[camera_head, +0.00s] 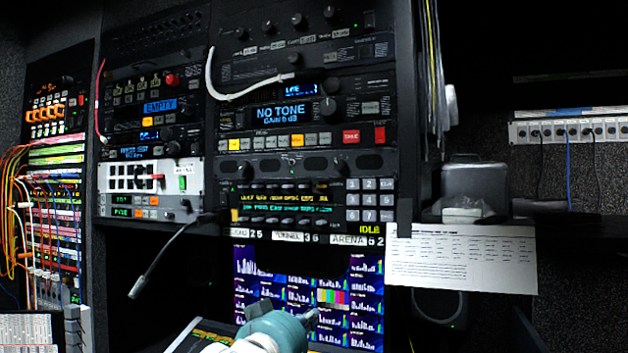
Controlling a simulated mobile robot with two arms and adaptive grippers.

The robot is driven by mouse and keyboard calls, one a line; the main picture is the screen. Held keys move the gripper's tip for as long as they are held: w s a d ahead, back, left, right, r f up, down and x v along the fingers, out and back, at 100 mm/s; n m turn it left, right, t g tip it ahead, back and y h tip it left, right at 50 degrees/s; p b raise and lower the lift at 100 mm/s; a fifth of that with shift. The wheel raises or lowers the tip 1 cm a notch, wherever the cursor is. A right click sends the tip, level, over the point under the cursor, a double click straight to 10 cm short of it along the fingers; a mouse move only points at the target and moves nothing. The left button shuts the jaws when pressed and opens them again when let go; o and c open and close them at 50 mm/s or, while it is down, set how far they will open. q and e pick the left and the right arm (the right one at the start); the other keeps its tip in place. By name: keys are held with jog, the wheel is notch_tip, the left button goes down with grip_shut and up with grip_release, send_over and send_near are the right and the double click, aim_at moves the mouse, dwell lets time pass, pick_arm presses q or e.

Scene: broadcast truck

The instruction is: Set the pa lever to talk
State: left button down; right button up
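I cannot make out for certain which control is the PA lever. A white panel (120,200) at the left of the rack carries a small red-tipped part (158,177) and a green switch (183,183). A small silver lever or knob (292,160) shows on the dark strip in the centre rack. My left gripper (287,312) is at the bottom centre, low in front of the screen and well below these panels. Dark parts show either side of its teal body, but its fingertips are hidden. My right gripper is not in view.
A gooseneck microphone (160,255) sticks out from the rack at lower left. A white cable (230,92) loops across the centre rack. Patch cords (14,200) hang at far left. A screen (255,270) and paper sheet (465,262) are below and right.

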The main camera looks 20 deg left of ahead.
pick_arm(q)
notch_tip(320, 180, up, 18)
jog(key=t, duration=0.3)
notch_tip(320, 180, up, 14)
jog(key=t+p, duration=0.2)
jog(key=p, duration=0.4)
send_over(323, 187)
jog(key=s+a, duration=0.1)
jog(key=s, duration=0.1)
jog(key=shift+s+a+r, duration=0.1)
jog(key=shift+a+r, duration=0.1)
notch_tip(323, 187, down, 4)
jog(key=shift+r, duration=0.2)
jog(key=shift+a+f, duration=0.1)
jog(key=shift+f, duration=0.35)
